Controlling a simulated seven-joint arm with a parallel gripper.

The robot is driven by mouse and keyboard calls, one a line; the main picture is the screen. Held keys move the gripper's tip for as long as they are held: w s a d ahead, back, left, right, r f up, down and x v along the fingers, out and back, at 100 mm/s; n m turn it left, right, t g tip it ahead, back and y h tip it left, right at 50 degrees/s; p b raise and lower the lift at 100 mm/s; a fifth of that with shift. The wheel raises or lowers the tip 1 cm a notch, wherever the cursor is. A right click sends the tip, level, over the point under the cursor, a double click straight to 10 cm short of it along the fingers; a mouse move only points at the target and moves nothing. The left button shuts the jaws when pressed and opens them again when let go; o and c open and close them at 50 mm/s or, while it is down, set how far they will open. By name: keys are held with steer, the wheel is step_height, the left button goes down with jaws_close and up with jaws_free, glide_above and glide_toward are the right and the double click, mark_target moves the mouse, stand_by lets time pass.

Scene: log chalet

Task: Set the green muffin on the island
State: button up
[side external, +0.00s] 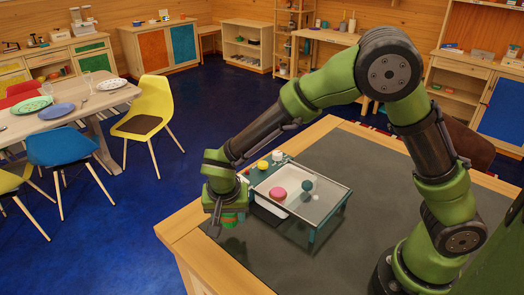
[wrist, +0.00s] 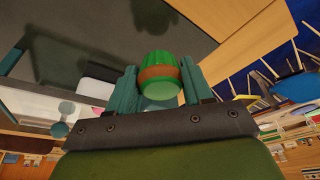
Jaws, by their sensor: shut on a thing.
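The green muffin (wrist: 158,72), green with a brown-orange band, sits between the two teal fingers of my gripper (wrist: 160,88) in the wrist view. My gripper is shut on it. In the side view my gripper (side external: 229,217) is low over the near left part of the wood-edged counter with a dark grey top (side external: 345,160), apparently the island. The muffin is mostly hidden by the fingers there. I cannot tell whether it touches the top.
A clear-topped teal stand (side external: 328,200) is just right of my gripper. A pink round item (side external: 278,194) and a teal ball-like item (side external: 308,185) show at it. A yellow item (side external: 262,165) and a white item (side external: 277,156) are behind. The front grey surface is bare.

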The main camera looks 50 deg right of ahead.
steer(key=shift+w+a+f, duration=0.1)
steer(key=shift+w+a, duration=0.1)
steer(key=shift+w, duration=0.35)
steer(key=shift+w+a, duration=0.2)
steer(key=shift+w, duration=0.3)
steer(key=shift+w+a+f, duration=0.1)
steer(key=shift+w+f, duration=0.05)
steer(key=shift+w, duration=0.15)
steer(key=shift+s+f, duration=0.1)
steer(key=shift+f, duration=1.5)
steer(key=shift+f, duration=0.2)
steer(key=o, duration=1)
steer(key=shift+o, duration=0.2)
steer(key=shift+r, duration=0.15)
